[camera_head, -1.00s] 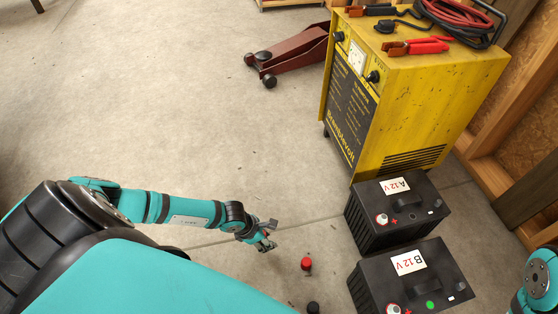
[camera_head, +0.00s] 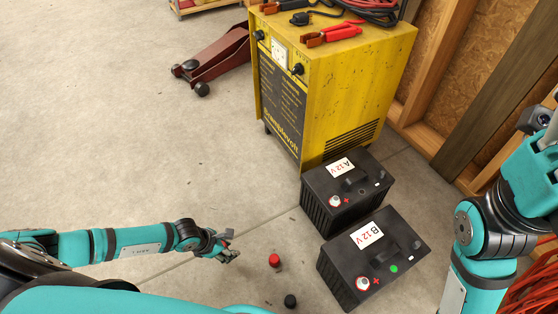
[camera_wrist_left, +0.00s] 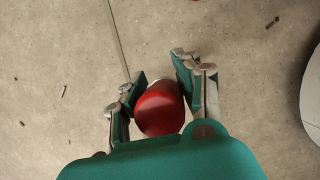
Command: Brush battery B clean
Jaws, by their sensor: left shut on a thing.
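Battery B (camera_head: 398,240) is a black case on the floor with a white "B 12 V" label, a red plus mark, a pale round terminal and a green spot on top. Battery A (camera_head: 352,184), also black, stands just behind it. My left gripper (camera_head: 228,254) is low over the floor, left of the batteries and apart from them. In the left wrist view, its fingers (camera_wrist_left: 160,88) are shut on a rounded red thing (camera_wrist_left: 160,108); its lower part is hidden. My right arm shows at the right, but its gripper is not visible. No brush can be clearly identified.
A small red-topped thing (camera_head: 275,261) and a small black one (camera_head: 290,300) stand on the floor between my left gripper and battery B. A yellow charger (camera_head: 345,85) stands behind the batteries. A red floor jack (camera_head: 220,55) is farther back. Floor at the left is clear.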

